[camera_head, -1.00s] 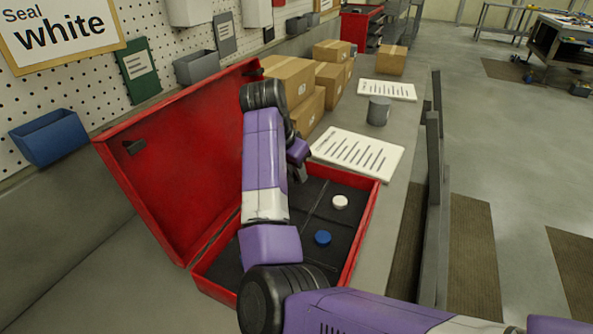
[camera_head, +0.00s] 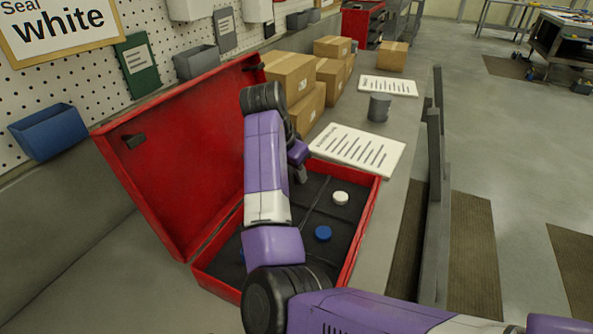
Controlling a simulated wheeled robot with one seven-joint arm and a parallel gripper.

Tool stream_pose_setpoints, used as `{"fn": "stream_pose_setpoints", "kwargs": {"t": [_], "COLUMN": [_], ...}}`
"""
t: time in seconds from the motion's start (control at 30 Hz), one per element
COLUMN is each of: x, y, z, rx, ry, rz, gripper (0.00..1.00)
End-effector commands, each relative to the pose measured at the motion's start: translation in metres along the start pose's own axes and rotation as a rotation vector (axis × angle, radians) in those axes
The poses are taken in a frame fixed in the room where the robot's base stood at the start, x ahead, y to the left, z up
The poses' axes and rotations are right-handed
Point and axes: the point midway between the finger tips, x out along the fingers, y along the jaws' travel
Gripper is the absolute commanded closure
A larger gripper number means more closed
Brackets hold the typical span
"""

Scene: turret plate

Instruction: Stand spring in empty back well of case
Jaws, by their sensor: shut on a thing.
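The red case (camera_head: 180,160) lies open on the bench, its lid raised to the left. Its dark inside is split into wells by thin dividers. A white round piece (camera_head: 341,198) sits in the back right well, and a blue round piece (camera_head: 323,233) in a well nearer the front. Part of another blue piece (camera_head: 241,256) shows left of my arm. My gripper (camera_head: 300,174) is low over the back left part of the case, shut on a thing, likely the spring. The held thing and the back left well are mostly hidden behind my arm.
A white printed sheet (camera_head: 357,148) lies just behind the case, with a grey cylinder (camera_head: 379,107) beyond it. Cardboard boxes (camera_head: 290,75) stand behind the lid. A dark rail (camera_head: 435,200) runs along the bench's right side.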

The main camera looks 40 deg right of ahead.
Motion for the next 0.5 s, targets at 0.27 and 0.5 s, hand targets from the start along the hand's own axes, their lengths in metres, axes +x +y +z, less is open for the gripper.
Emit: {"fn": "stream_pose_setpoints", "kwargs": {"t": [0.27,0.5], "x": [0.0002,0.0046], "y": [0.0001,0.0002], "z": [0.0000,0.0016], "rx": [0.000,0.000], "ry": [0.000,0.000], "rz": [0.000,0.001], "gripper": [1.00,1.00]}}
